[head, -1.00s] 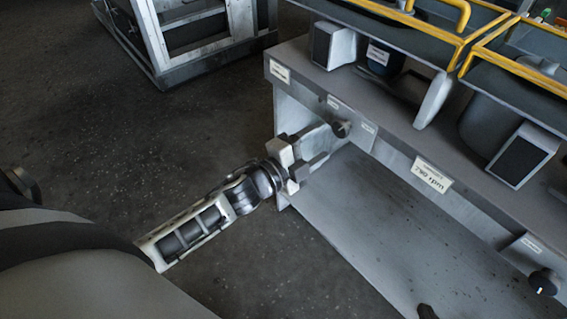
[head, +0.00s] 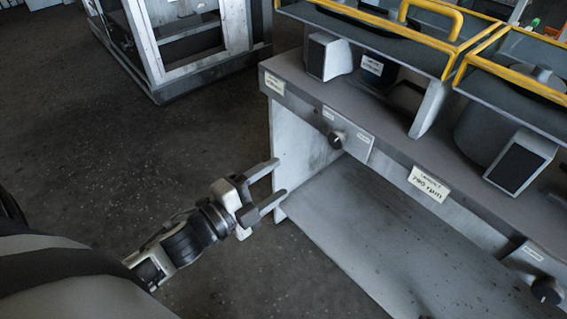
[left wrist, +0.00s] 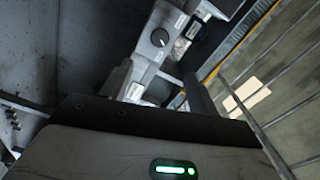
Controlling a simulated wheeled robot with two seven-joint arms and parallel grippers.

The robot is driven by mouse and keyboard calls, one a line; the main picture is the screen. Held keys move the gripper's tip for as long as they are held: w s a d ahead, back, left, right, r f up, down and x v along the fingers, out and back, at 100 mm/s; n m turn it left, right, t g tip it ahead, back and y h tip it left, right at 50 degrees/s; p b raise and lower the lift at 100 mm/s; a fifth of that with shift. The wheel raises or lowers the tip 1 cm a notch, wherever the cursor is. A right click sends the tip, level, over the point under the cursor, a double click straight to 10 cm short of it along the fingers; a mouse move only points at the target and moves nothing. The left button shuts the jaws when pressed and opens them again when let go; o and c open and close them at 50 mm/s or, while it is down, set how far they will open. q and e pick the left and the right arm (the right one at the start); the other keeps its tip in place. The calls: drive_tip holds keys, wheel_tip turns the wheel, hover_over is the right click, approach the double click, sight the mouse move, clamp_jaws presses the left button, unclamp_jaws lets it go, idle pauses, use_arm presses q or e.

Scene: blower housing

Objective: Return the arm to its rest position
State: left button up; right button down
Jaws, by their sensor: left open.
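My left gripper (head: 271,188) is open and empty in the head view. Its two fingers point toward the bench, over the floor near the bench's left end panel. A dark round knob (head: 337,139) on a small labelled plate sits on the bench's front edge, apart from the fingers. In the left wrist view a dark round knob (left wrist: 159,38) shows on a pale strip. The fingertips are not clear in the left wrist view. My right gripper is in neither view.
The grey bench (head: 390,140) has an open space beneath it with a lower panel (head: 370,230). Yellow-railed trays (head: 400,38) stand above the bench top. A second knob (head: 546,291) is at the far right. A metal frame (head: 185,50) stands behind. Dark floor on the left is clear.

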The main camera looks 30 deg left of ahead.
use_arm(q)
drive_tip(key=s+d+f+n+g+y, duration=0.3)
drive_tip(key=s+d+f+n+g, duration=0.45)
drive_tip(key=n, duration=0.95)
drive_tip(key=m+t+h+b, duration=0.3)
drive_tip(key=m+t+b, duration=0.2)
drive_tip(key=t+b, duration=0.25)
approach(334, 141)
drive_tip(key=x, duration=0.9)
drive_tip(key=shift+w+d, duration=0.15)
drive_tip(key=shift+w, duration=0.1)
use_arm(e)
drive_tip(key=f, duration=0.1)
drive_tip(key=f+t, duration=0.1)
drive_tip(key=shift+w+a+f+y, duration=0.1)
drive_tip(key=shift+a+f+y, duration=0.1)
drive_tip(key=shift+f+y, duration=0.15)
